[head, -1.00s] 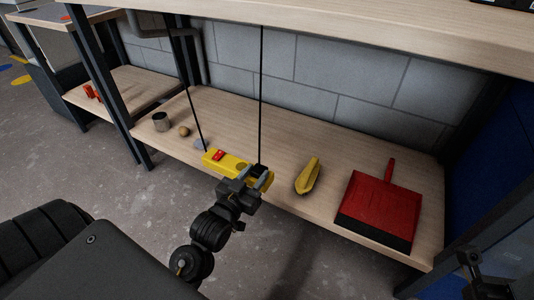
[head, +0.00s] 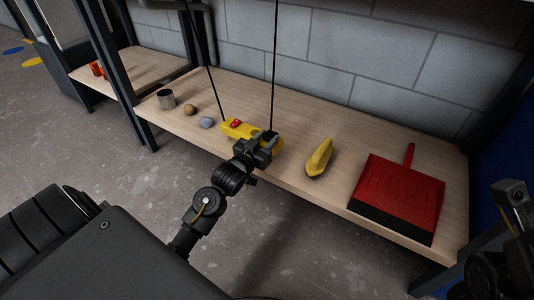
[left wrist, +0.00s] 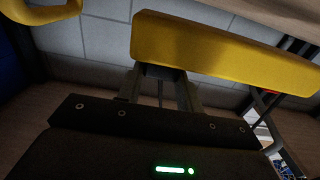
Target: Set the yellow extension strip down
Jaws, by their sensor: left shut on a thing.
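The yellow extension strip (head: 236,128) has a red switch at its left end and black cords rising from it in the head view. My left gripper (head: 266,142) is shut on the strip near its right end, over the front part of the low wooden shelf (head: 290,160). The strip (left wrist: 215,48) also spans the left wrist view, between the fingers of my left gripper (left wrist: 162,80). I cannot tell whether the strip touches the shelf.
On the shelf, a yellow brush-like thing (head: 319,157) lies right of the strip, then a red dustpan (head: 400,190). A metal cup (head: 166,98), a brown ball (head: 190,109) and a grey lump (head: 206,122) are to the left. A block wall (head: 380,60) stands behind.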

